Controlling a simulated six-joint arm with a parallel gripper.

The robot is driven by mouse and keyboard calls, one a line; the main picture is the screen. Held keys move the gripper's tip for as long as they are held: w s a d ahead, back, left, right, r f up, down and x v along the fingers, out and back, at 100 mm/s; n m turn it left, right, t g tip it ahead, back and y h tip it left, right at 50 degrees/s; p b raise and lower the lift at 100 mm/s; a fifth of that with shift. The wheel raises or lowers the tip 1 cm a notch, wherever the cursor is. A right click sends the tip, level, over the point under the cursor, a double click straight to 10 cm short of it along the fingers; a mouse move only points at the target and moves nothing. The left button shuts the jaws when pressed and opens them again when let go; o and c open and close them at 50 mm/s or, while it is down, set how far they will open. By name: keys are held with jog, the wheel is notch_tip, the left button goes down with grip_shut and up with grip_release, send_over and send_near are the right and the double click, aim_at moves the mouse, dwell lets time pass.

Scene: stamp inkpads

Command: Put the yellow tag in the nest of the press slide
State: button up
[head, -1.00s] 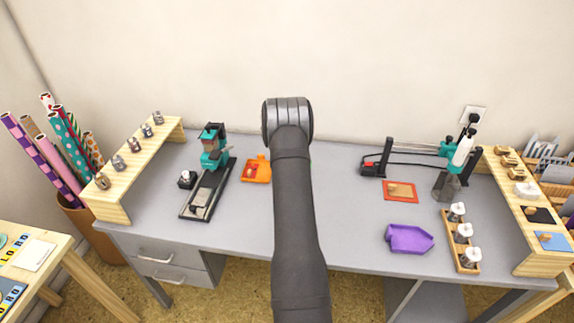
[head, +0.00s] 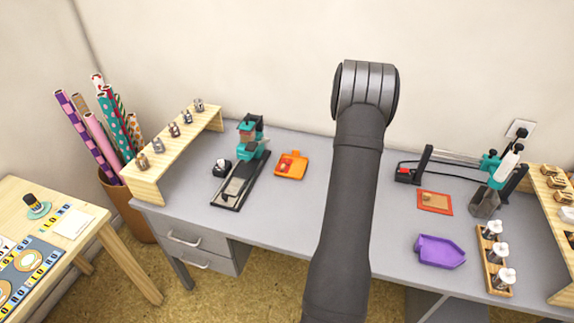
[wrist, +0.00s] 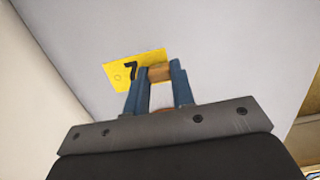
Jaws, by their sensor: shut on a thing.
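A yellow tag (wrist: 130,69) with a black 7 and a small hole is at my gripper (wrist: 161,72) in the wrist view. The blue fingers are shut on a small brown piece at the tag's right part. The tag sticks out to the left of the fingers. In the head view my arm hides the gripper and tag. The teal press (head: 251,137) stands on the left part of the grey desk, and its dark slide (head: 239,183) runs toward the front edge. The nest is too small to make out clearly.
An orange tray (head: 291,165) is to the press's right. A wooden shelf (head: 150,184) stands at the desk's left end. A purple tray (head: 440,251) and a teal-and-white lever tool (head: 503,168) are at right.

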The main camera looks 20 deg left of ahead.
jog(key=s+a, duration=0.4)
jog(key=a, duration=0.4)
jog(key=s+a, duration=0.4)
jog(key=a, duration=0.5)
jog(key=r, duration=0.1)
send_over(232, 192)
jog(key=f, duration=0.5)
jog(key=shift+a, duration=0.25)
jog(key=shift+f, duration=2.3)
jog(key=shift+f, duration=0.1)
jog(key=o, duration=0.3)
jog(key=shift+f, duration=0.1)
jog(key=shift+o, duration=0.9)
